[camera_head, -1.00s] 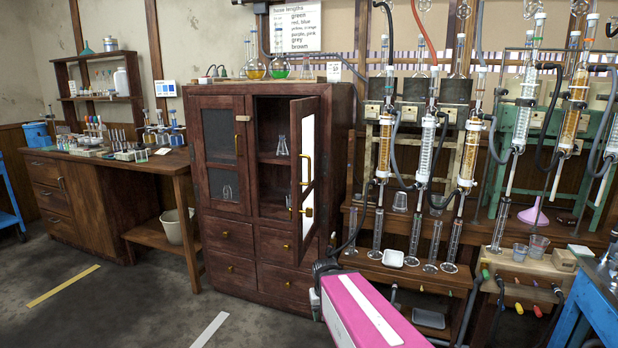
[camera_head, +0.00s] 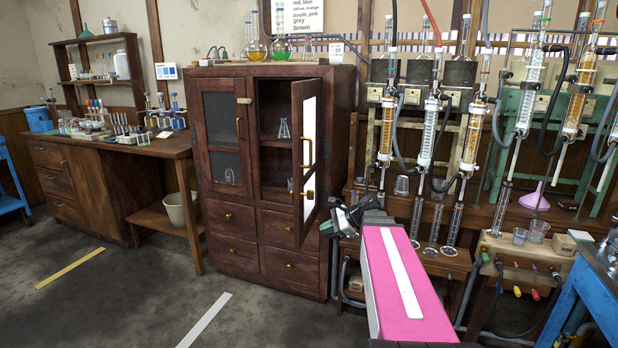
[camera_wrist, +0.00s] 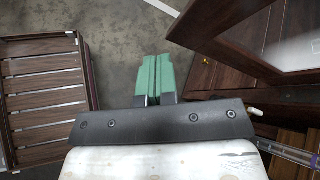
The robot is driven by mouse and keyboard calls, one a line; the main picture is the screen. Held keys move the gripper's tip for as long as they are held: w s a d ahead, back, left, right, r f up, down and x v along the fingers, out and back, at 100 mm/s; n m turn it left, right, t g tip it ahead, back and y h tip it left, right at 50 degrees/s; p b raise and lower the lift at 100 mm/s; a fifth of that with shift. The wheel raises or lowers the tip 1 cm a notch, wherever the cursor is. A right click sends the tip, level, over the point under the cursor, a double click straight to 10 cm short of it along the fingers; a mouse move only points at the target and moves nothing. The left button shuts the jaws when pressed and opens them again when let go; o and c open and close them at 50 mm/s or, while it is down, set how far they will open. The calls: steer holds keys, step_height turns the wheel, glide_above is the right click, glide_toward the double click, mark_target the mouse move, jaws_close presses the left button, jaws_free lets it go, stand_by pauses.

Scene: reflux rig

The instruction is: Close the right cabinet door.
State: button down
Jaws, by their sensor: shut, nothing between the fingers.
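The dark wooden cabinet (camera_head: 280,73) stands in the middle of the head view. Its right door (camera_head: 307,228) stands open, swung out toward the viewer, with a pale glass pane and brass handles. The left door (camera_head: 222,187) is closed. My gripper (camera_head: 326,228) has green fingers and is just right of the open door's lower part; I cannot tell if it touches. In the wrist view, my gripper's fingers (camera_wrist: 155,78) are together and empty. The door (camera_wrist: 225,27) is at the upper right there, apart from the fingers.
Small glassware stands inside the cabinet, and flasks (camera_head: 281,50) stand on top. A slatted wooden surface (camera_wrist: 42,92) is at left in the wrist view. The floor (camera_head: 130,300) in front is clear.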

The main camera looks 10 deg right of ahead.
mark_target(302, 175)
steer(key=w+d+r+m+t+y, duration=0.2)
steer(key=d+r+m+y, duration=0.15)
steer(key=r, duration=0.45)
steer(key=w+d+r+m+t+y, duration=0.15)
steer(key=d+r+m, duration=0.25)
steer(key=r, duration=0.5)
steer(key=shift+n+y, duration=0.25)
steer(key=shift+y, duration=0.05)
steer(key=x, duration=1.3)
steer(key=shift+w+a+f, duration=0.15)
steer(key=shift+f, duration=0.1)
steer(key=shift+a, duration=0.15)
